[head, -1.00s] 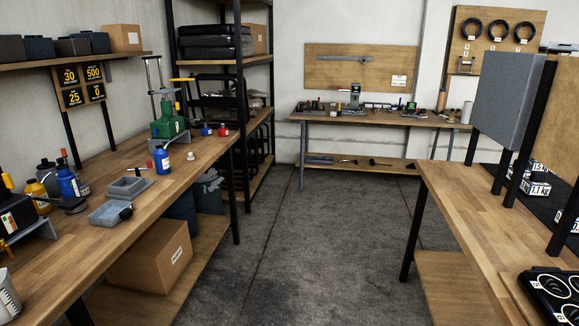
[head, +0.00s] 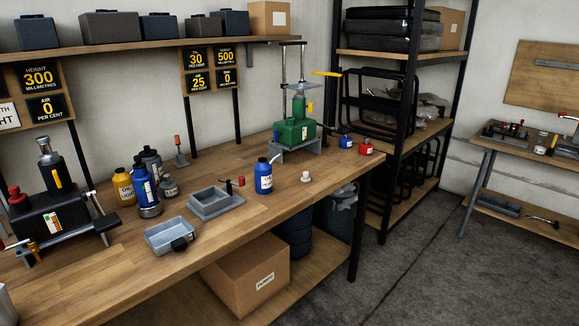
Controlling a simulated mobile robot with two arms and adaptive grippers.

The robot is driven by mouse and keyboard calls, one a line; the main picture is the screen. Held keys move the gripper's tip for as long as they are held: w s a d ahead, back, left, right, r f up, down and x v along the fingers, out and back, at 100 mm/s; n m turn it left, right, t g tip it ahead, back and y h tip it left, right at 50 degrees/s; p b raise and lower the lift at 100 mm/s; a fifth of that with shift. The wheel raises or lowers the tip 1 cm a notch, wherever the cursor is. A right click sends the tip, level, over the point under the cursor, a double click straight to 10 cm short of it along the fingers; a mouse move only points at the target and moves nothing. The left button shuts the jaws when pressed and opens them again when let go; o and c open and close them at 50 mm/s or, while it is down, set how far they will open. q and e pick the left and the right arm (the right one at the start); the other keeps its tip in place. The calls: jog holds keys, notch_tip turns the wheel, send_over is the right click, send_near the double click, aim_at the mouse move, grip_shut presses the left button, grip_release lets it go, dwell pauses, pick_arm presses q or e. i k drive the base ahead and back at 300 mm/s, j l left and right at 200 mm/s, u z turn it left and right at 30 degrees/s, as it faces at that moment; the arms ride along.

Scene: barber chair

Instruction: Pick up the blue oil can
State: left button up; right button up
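A blue can with a white label and a thin spout at its top (head: 263,181) stands upright on the wooden workbench (head: 290,215), right of the grey open box. A taller blue bottle with a dark base (head: 143,188) stands farther left beside a yellow bottle (head: 123,187). A small blue container (head: 346,142) sits near the bench's far end beside a small red one (head: 366,148). The spouted one looks most like an oil can. Neither of my grippers is in view.
Grey trays (head: 172,236) lie at the bench front, left of the spouted can. A green press (head: 296,125) stands behind it, and a small white piece (head: 306,176) to its right. A cardboard box (head: 247,275) is below. Floor (head: 420,285) at the right is clear.

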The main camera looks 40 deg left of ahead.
aim_at(263, 169)
jog(key=i+l+u, duration=0.1)
jog(key=i+u, duration=0.3)
jog(key=i+l+u, duration=0.2)
jog(key=i+u, duration=0.15)
jog(key=i+l+u, duration=0.75)
jog(key=i+l, duration=0.1)
